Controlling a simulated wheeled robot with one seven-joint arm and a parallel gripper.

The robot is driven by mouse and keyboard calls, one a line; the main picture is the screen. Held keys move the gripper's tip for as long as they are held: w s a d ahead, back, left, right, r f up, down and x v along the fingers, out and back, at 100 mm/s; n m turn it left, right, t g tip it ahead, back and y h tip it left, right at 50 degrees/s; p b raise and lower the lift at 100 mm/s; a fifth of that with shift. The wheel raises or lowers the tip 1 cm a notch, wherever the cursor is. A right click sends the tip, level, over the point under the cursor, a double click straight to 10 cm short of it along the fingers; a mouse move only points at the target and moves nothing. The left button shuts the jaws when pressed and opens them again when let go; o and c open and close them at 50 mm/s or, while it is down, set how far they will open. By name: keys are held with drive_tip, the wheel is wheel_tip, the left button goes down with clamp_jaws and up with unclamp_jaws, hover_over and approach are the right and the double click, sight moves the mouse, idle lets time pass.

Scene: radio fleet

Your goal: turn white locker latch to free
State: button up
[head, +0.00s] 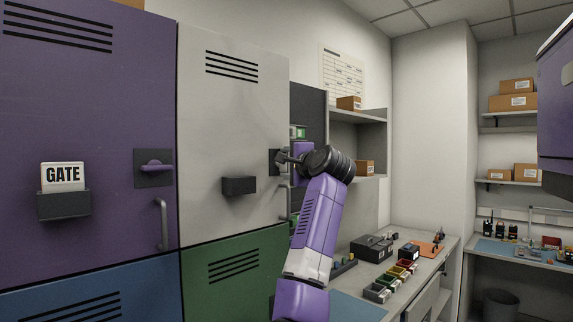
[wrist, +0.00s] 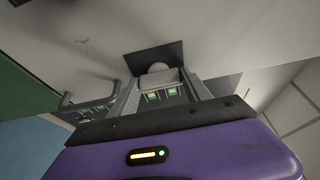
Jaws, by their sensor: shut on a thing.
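The white locker (head: 225,120) stands in the middle of the head view with its door flush. Its latch plate (head: 273,162) is a dark square near the door's right edge; in the wrist view it is the dark plate (wrist: 152,55). My gripper (head: 285,158) is at this latch, its fingers closed around the pale latch knob (wrist: 159,75). In the head view my gripper largely hides the knob, so I cannot tell its turn there.
A dark holder (head: 239,185) sticks out of the white door. A bar handle (head: 284,203) is below the latch. A workbench with bins (head: 378,291) stands at right.

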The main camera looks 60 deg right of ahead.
drive_tip(key=shift+f, duration=0.1)
idle(0.3)
drive_tip(key=o, duration=1.4)
drive_tip(key=shift+c, duration=0.2)
drive_tip(key=shift+s, duration=0.1)
drive_tip(key=b+v, duration=0.3)
drive_tip(key=v, duration=0.4)
drive_tip(key=shift+s+a, duration=0.2)
drive_tip(key=shift+s, duration=0.05)
